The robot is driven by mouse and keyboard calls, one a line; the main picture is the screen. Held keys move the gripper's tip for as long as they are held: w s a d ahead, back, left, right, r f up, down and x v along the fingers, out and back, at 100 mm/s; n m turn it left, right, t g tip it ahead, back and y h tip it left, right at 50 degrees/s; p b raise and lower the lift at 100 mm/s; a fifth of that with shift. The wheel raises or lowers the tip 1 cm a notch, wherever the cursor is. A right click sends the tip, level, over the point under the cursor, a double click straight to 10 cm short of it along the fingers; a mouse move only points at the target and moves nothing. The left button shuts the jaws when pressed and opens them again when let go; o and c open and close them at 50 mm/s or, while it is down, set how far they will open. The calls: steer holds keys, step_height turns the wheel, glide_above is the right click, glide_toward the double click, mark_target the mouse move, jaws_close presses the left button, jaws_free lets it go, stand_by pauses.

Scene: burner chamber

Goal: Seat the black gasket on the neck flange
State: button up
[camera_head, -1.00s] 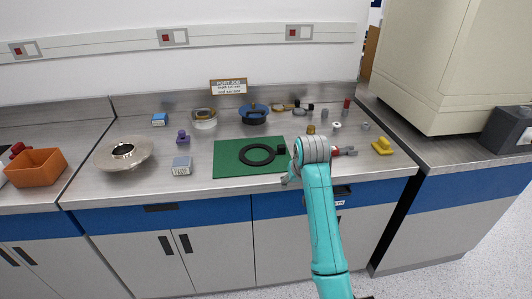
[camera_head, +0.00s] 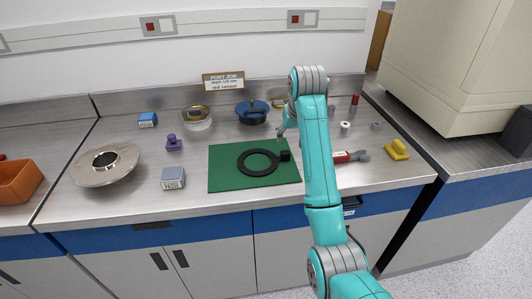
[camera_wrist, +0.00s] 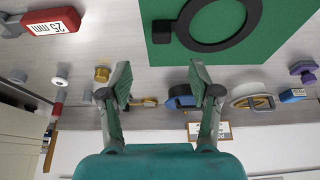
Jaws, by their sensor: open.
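The black gasket (camera_head: 242,165) is a flat ring lying on a green mat (camera_head: 225,182), with a small black block (camera_head: 285,156) at its right edge. The ring also shows at the top of the wrist view (camera_wrist: 217,46). A wide silver flange (camera_head: 104,178) with a dark central opening, which looks like the neck flange, stands on the counter at left. My gripper (camera_head: 283,132) is above the counter just beyond the mat's far right corner, apart from the gasket. In the wrist view my gripper (camera_wrist: 160,78) has its fingers spread with nothing between them.
A grey box (camera_head: 173,179) and a purple knobbed piece (camera_head: 174,144) stand between flange and mat. A red tool (camera_head: 347,157) and yellow piece (camera_head: 397,150) lie right. An orange bin (camera_head: 18,183) is far left.

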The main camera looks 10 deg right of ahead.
mark_target(286, 153)
steer(key=x, duration=1)
steer(key=shift+w+a+f, duration=0.15)
steer(key=shift+w+f, duration=0.15)
jaws_close()
